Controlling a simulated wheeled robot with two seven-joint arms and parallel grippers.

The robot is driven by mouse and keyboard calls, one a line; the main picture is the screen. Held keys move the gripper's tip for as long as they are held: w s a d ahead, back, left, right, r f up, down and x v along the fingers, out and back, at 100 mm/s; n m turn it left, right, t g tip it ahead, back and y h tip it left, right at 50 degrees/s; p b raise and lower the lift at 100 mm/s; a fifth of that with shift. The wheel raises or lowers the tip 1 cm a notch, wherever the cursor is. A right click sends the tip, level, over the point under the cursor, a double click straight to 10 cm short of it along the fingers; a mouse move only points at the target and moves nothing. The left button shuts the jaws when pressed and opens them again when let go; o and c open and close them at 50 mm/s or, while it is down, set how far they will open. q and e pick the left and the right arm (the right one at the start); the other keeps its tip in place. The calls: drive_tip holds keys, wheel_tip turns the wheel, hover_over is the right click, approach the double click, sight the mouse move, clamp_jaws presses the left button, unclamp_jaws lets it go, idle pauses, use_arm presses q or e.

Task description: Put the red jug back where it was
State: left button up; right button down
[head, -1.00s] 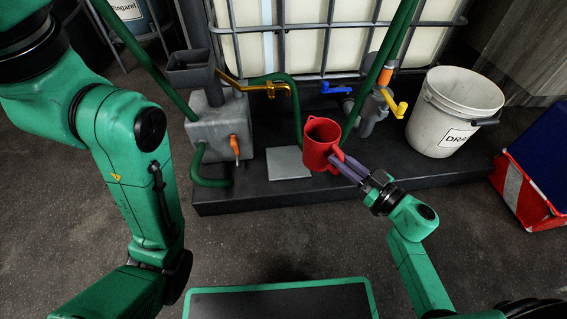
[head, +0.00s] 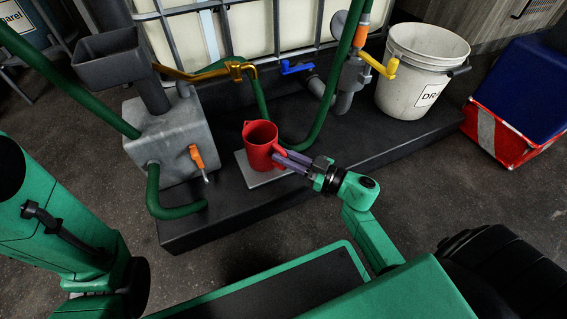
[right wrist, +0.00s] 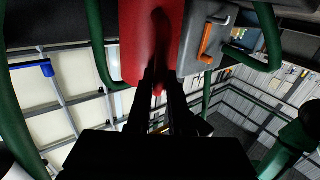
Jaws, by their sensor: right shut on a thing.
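The red jug (head: 260,144) is upright, over or on the light grey square plate (head: 243,167) on the dark platform in the head view; I cannot tell whether its base touches the plate. My right gripper (head: 282,158) is shut on the jug's handle side, reaching in from the right. In the right wrist view the red jug (right wrist: 150,40) fills the top middle, in front of the dark fingers (right wrist: 155,98). My left arm shows at the left edge of the head view, but its gripper is out of view.
A grey box with an orange valve (head: 197,155) stands left of the plate. A brass tap (head: 236,70) hangs above and behind the jug. Green hoses run around it. A white bucket (head: 410,92) and a red and blue crate (head: 503,137) are at the right.

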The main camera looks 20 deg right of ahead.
drive_tip(key=shift+r, duration=0.1)
drive_tip(key=c, duration=0.8)
unclamp_jaws()
drive_tip(key=p+v, duration=0.5)
drive_tip(key=v, duration=0.7)
drive_tip(key=shift+p, duration=0.3)
drive_tip(key=shift+s+d, duration=0.1)
